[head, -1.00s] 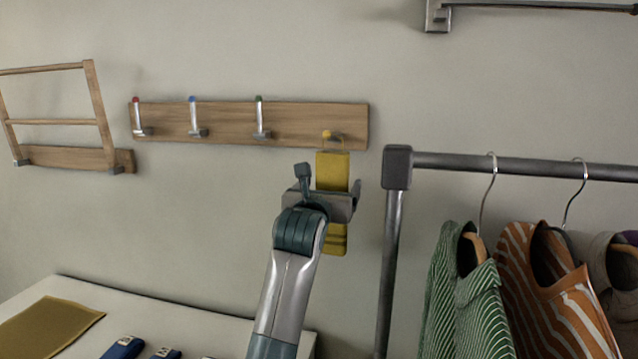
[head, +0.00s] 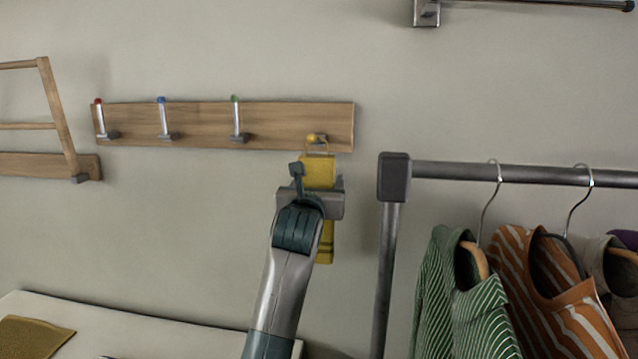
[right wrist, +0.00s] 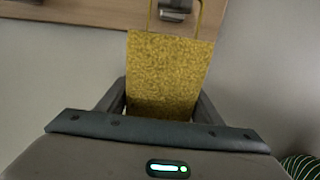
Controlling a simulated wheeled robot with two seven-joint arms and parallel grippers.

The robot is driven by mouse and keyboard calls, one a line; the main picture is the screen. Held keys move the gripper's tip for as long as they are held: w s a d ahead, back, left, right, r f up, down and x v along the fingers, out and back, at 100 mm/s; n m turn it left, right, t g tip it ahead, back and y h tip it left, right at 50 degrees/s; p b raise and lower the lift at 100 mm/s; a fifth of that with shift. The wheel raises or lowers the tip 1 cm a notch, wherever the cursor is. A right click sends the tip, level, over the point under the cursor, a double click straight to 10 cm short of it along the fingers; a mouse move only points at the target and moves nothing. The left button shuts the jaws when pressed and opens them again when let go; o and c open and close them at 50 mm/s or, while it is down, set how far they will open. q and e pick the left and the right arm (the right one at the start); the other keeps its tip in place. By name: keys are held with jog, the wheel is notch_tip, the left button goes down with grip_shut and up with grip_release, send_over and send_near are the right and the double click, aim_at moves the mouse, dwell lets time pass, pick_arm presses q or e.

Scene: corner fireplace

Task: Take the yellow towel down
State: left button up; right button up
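The yellow towel (head: 319,172) hangs by a thin loop from the yellow-tipped hook (head: 313,139) at the right end of the wooden rack. My right gripper (head: 322,193) is in front of the towel's middle and hides part of it; the towel's lower end shows below. In the right wrist view the towel (right wrist: 168,72) hangs between the two fingers of the gripper (right wrist: 160,98), which stand apart on either side of its edges. The fingers look open; any contact is hard to see. My left gripper is out of view.
The wooden rack (head: 200,122) has red-, blue- and green-tipped hooks to the left, all empty. A dark clothes rail (head: 393,178) with hanging shirts (head: 463,300) stands close on the right. A pale tabletop (head: 130,335) with a brown mat (head: 32,338) is at lower left.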

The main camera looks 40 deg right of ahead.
aim_at(319, 169)
jog(key=c, duration=0.4)
jog(key=shift+r, duration=0.2)
notch_tip(319, 169, up, 3)
jog(key=shift+f+p, duration=0.2)
jog(key=shift+p, duration=0.65)
